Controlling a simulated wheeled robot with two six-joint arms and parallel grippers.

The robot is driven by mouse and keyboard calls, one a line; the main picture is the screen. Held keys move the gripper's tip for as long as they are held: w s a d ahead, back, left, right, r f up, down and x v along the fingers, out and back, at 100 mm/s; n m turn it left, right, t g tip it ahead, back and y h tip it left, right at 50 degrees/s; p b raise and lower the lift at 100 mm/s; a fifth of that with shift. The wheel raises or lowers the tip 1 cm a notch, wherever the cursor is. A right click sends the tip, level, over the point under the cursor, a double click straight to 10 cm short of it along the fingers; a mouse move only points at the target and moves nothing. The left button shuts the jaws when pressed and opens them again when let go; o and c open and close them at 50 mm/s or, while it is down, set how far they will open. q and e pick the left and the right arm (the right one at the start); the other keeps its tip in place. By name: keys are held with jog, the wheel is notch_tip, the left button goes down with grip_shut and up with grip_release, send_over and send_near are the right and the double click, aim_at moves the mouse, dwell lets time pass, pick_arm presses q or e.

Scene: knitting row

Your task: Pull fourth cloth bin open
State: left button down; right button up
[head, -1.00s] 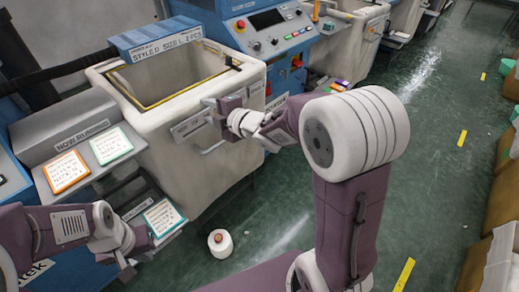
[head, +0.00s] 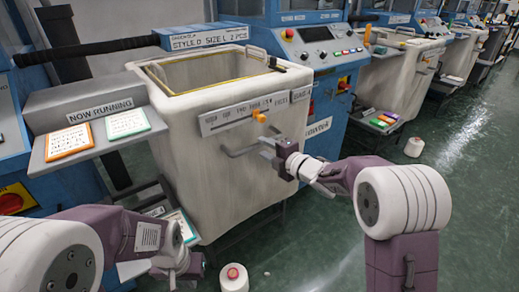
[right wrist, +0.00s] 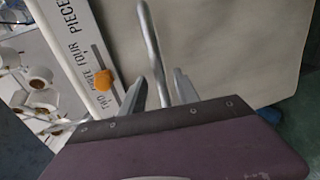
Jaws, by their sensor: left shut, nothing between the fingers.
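A white cloth bin (head: 165,120) with a yellow-lined rim stands in front of me. A grey bar handle (head: 236,152) sticks out from its front, below a label strip with an orange slider (head: 260,116). My right gripper (head: 266,151) is at the right end of this handle. In the right wrist view the handle bar (right wrist: 153,50) passes between my open fingers (right wrist: 160,92), with gaps beside it. My left gripper (head: 190,268) is shut and empty, low in front of the bin. I cannot tell from the frames which bin counts as fourth.
A shelf (head: 90,150) with orange and green cards is at the left. A yarn cone (head: 234,277) stands on the floor by my left gripper. A blue control panel (head: 315,40) and another bin (head: 395,80) are to the right. Green floor (head: 455,180) at the right is clear.

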aim_at(261, 146)
jog(key=shift+x, duration=1.95)
grip_shut()
